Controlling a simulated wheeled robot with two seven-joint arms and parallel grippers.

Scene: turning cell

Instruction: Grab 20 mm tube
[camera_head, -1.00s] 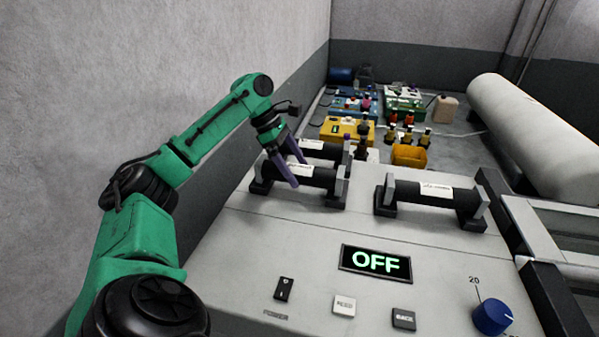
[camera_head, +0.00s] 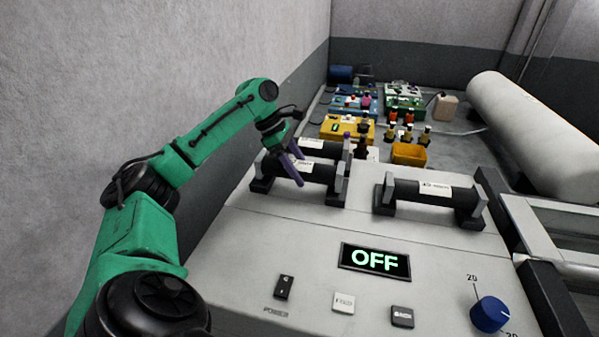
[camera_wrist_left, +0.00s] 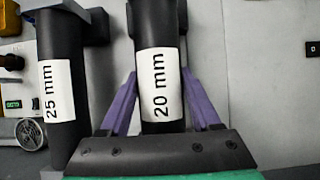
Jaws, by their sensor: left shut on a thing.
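The 20 mm tube (camera_head: 324,173) is a dark cylinder with a white label, lying level across two stands at the left of the machine top. In the left wrist view the tube (camera_wrist_left: 160,104) shows its "20 mm" label between the purple fingers. My left gripper (camera_head: 298,168) is shut on this tube, one finger on each side. It also shows in the left wrist view (camera_wrist_left: 160,82). The tube still appears seated in its stands. The fingertips are partly hidden behind the tube in the wrist view. My right gripper is not in view.
A 25 mm tube (camera_wrist_left: 60,100) lies parallel just behind, close to the fingers; in the head view it is the back tube (camera_head: 330,150). Another tube (camera_head: 408,191) rests on stands to the right. A panel reads OFF (camera_head: 375,261). The wall is close on the left.

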